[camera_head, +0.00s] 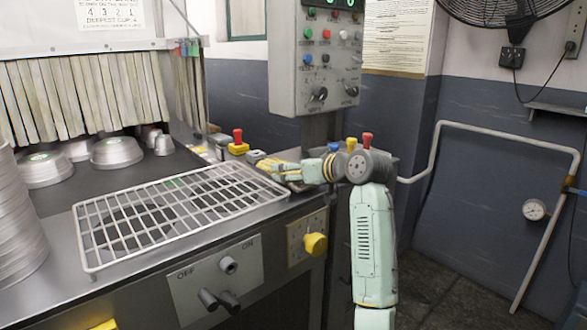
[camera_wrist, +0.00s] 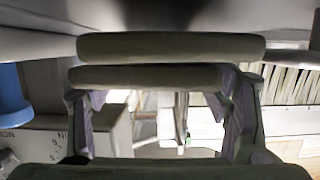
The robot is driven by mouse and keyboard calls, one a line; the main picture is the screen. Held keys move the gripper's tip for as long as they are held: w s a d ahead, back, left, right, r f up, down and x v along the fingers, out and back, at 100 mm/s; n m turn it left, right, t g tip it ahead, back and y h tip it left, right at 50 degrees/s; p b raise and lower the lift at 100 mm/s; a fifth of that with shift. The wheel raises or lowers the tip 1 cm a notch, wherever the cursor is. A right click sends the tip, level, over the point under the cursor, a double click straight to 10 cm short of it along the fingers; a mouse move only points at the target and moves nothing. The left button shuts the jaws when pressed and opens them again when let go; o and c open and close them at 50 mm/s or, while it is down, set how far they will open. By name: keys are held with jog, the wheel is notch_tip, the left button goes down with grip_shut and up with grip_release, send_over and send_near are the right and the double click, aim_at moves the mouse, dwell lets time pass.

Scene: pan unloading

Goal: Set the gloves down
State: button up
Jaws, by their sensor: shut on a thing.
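My gripper (camera_head: 285,172) reaches left over the back right part of the metal counter, by the right end of the white wire rack. It is shut on a small yellowish-tan thing (camera_head: 268,164), which I take to be the gloves. They look low over the counter; whether they touch it I cannot tell. My gripper's dark finger pads (camera_wrist: 160,62) cross the wrist view close together. The gloves cannot be made out clearly there.
The white wire rack (camera_head: 182,212) covers the front of the counter. Metal pans (camera_head: 118,152) stand by the strip curtain (camera_head: 80,95), and a pan stack (camera_head: 14,235) is at left. A red-topped yellow button (camera_head: 238,145) and the control box (camera_head: 318,65) are close behind my gripper.

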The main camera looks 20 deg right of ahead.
jog(key=shift+f+b, duration=0.3)
jog(key=shift+f, duration=0.35)
jog(key=o, duration=1.5)
jog(key=shift+f, duration=0.1)
jog(key=shift+a, duration=0.1)
